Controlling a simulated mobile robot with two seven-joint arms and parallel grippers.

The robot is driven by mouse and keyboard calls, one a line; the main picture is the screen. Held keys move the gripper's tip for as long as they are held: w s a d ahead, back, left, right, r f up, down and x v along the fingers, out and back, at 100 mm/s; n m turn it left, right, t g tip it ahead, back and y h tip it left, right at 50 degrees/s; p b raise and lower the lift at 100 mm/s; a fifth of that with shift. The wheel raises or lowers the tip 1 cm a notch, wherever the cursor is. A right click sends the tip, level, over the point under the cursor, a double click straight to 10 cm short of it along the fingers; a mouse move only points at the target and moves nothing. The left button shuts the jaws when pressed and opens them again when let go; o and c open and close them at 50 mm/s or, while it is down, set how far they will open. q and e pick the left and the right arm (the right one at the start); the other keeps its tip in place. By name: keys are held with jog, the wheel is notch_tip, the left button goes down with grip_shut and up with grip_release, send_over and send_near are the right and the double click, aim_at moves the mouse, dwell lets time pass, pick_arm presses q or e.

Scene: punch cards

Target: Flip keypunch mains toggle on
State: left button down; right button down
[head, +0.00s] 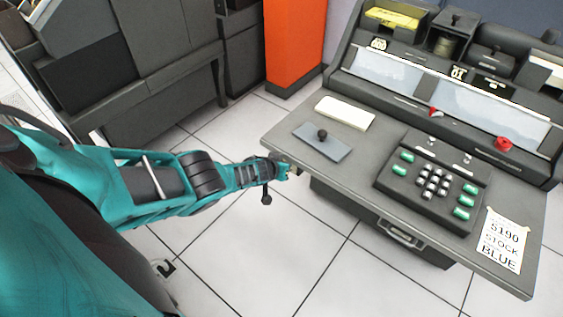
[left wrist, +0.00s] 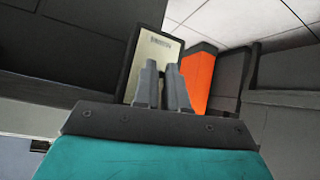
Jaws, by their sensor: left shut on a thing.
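The keypunch (head: 340,155) is a grey desk with a keyboard on top. My left gripper (head: 287,170) is at the desk's left edge, just below the top. In the left wrist view, the fingers of my left gripper (left wrist: 165,85) are close together in front of a cream plate (left wrist: 150,55) with a dark frame and a small dark label. The mains toggle cannot be made out; the fingers hide what they are shut on, which appears to be the toggle at this plate. Its position, on or off, cannot be told. My right gripper is not in view.
The desk carries a keyboard (head: 432,182), a grey plate with a black knob (head: 322,135), a cream card stack (head: 345,113) and a paper note (head: 502,240). An orange column (head: 295,45) and grey machine (head: 165,70) stand behind. Tiled floor (head: 285,245) is clear.

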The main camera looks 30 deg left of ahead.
pick_arm(q)
jog(key=shift+w+d+r, duration=0.25)
jog(key=shift+w+d, duration=0.05)
jog(key=shift+d, duration=0.05)
jog(key=shift+w+a+r, duration=0.1)
jog(key=shift+r, duration=0.1)
jog(key=c, duration=1.4)
grip_release()
jog(key=shift+o, duration=1.1)
jog(key=shift+a, duration=0.2)
jog(key=shift+s, duration=0.2)
